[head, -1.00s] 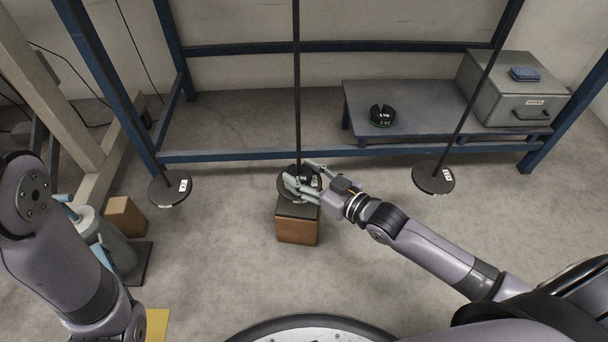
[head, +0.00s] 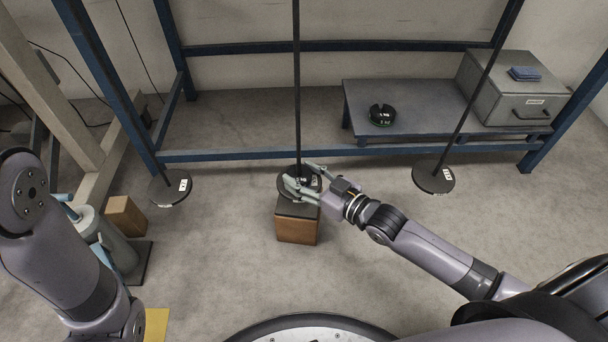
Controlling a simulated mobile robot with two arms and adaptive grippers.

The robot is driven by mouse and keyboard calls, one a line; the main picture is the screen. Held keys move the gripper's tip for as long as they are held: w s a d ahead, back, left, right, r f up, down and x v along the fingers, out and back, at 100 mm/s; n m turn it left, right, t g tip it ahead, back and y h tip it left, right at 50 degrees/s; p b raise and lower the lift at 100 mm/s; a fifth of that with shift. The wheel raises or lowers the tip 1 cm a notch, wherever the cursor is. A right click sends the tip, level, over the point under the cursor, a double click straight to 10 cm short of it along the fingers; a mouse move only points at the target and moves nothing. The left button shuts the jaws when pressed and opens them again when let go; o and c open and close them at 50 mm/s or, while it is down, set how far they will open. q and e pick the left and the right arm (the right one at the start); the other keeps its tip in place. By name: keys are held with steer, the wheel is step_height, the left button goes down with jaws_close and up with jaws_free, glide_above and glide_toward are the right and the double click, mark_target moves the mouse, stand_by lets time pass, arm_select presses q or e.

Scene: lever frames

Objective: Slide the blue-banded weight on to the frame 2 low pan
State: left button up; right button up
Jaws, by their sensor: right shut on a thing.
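The middle pan (head: 285,188) is a dark round disc at the foot of a long thin rod, low over a brown block. My right gripper (head: 303,178) reaches in from the right at this pan. Its fingers are shut on a small dark weight (head: 304,176) at the rod, right over the pan. The fingers partly cover the weight, and I cannot make out a blue band. Whether it rests on the pan is unclear. My left arm is at the left edge, its gripper not in view.
A brown block (head: 297,229) with a dark top stands under the middle pan. Other pans hang at left (head: 170,189) and right (head: 433,178). A green-banded slotted weight (head: 382,115) and a grey box (head: 519,95) are on the low bench (head: 415,98). Blue frame bars (head: 230,155) run behind.

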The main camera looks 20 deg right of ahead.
steer(key=o, duration=1.1)
steer(key=shift+r, duration=0.15)
steer(key=o, duration=0.4)
steer(key=shift+c, duration=0.2)
steer(key=shift+f, duration=0.2)
